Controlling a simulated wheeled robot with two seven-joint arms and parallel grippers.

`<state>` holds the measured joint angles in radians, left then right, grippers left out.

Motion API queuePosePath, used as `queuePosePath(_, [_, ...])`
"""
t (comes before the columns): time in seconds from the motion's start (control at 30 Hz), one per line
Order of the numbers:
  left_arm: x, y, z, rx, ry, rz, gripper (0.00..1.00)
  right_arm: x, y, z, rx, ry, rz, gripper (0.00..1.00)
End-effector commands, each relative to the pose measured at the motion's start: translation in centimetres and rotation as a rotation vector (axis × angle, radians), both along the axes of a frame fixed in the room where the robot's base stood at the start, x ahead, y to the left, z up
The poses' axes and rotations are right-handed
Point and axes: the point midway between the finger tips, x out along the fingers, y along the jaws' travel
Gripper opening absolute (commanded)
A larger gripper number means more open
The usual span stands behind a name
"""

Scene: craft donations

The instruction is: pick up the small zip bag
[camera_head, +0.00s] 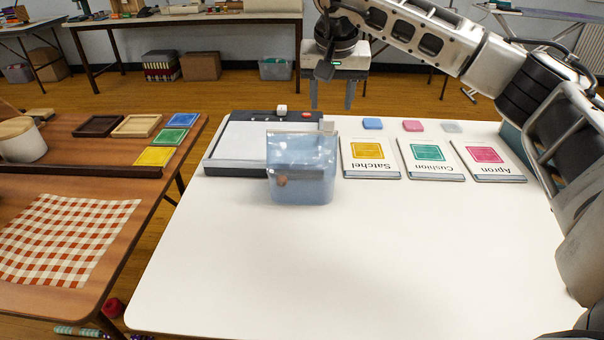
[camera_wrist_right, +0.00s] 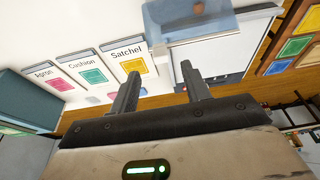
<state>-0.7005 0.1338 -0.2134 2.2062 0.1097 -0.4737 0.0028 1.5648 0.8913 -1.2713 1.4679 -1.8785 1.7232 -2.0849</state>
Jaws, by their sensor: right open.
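The small zip bag (camera_head: 300,168) is a translucent blue pouch with a small brownish thing showing inside. It stands upright on the white table (camera_head: 250,270), at the front right of a flat grey-and-black device. In the right wrist view the bag (camera_wrist_right: 185,18) is at the top edge, partly cut off. My right gripper (camera_head: 331,103) is open and empty, fingers pointing down, in the air above and beyond the bag and apart from it. Its fingers also show in the right wrist view (camera_wrist_right: 160,74). My left gripper is not in view.
The flat device (camera_head: 240,142) is behind the bag. Satchel (camera_head: 369,160), Cushion (camera_head: 431,160) and Apron (camera_head: 488,162) booklets lie to the right, with small blue, pink and pale pieces behind. The table's front is clear. A brown table (camera_head: 150,220) with checked cloth stands left.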

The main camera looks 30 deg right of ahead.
Motion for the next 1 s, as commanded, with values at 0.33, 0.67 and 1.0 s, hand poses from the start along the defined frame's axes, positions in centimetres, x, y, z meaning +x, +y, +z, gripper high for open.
queuePosePath(0.33, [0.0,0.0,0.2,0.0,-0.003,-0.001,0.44,1.0,-0.5,-3.9,0.0,0.003,-0.003,0.47])
queuePosePath(0.67, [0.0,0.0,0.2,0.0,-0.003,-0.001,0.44,1.4,-0.8,-5.3,0.0,0.0,-0.001,0.47])
queuePosePath(1.0, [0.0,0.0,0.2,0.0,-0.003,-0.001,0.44,1.4,-0.8,-5.2,0.0,0.0,-0.001,0.0])
